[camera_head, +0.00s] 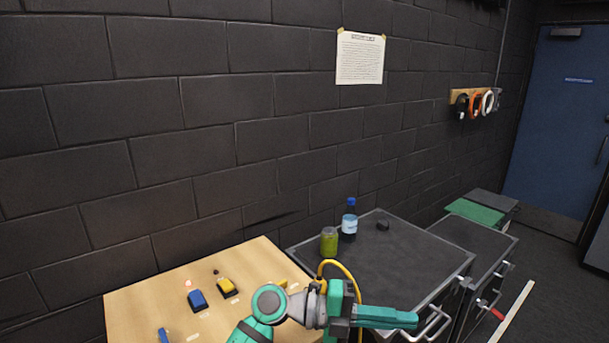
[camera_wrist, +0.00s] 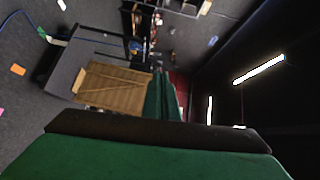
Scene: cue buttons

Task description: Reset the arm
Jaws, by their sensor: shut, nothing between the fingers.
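My gripper (camera_head: 414,319) is shut and empty. In the head view it points to the right, in front of the dark cabinet top and to the right of the wooden table (camera_head: 140,305). A blue button (camera_head: 197,300) and a yellow button (camera_head: 228,287) stand on the table, left of my arm. Another blue piece (camera_head: 163,335) shows at the table's lower edge, and a small yellow part (camera_head: 283,284) is partly hidden behind my arm. In the wrist view my green gripper (camera_wrist: 163,100) fills the lower middle, with no button in sight.
A green jar (camera_head: 329,241) and a dark bottle with a blue cap (camera_head: 349,220) stand on the dark cabinet (camera_head: 405,250), with a small black object (camera_head: 382,225) beside them. A dark block wall rises behind. Open floor lies at the right.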

